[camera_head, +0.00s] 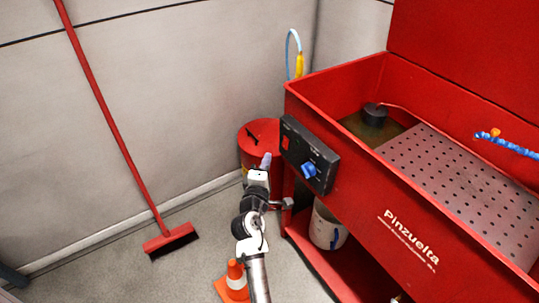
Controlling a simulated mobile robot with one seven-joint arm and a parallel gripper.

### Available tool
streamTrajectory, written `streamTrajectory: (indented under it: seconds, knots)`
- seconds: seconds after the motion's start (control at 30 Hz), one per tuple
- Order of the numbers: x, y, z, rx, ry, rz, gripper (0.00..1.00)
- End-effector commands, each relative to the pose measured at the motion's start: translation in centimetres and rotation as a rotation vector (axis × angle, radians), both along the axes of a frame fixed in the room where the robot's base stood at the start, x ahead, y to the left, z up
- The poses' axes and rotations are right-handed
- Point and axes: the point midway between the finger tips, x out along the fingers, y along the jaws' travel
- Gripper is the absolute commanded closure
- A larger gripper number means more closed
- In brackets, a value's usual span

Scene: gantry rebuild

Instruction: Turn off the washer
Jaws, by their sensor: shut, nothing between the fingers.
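The red washer (360,189) stands at the right with its lid raised. A black control panel (318,172) is on its left front face. The panel has a red switch (286,143) at the upper left and a blue knob (309,170) lower right. My gripper (267,160) is shut and empty. In the picture its tips are a little left of the panel, below and left of the red switch. I cannot tell how far the tips are from the panel. The switch's position is too small to read.
A red drum (252,138) stands behind my gripper. An orange cone (234,279) is on the floor beside my arm. A white bucket (322,230) sits on the washer's lower shelf. A red broom (121,142) leans on the wall. The floor at left is mostly clear.

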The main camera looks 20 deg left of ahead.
Motion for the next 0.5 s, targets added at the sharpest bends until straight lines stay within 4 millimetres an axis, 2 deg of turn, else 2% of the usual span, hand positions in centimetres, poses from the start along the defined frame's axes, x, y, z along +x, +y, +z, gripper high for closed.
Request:
streamTrajectory:
  seconds: [0.1,0.2,0.5]
  knots:
    - [-2.3,-0.2,0.0,0.0,0.0,0.002,1.0]
    - [-3.6,-0.4,0.1,0.0,0.001,0.001,1.0]
    - [-4.6,-0.5,0.5,0.0,-0.001,0.0,1.0]
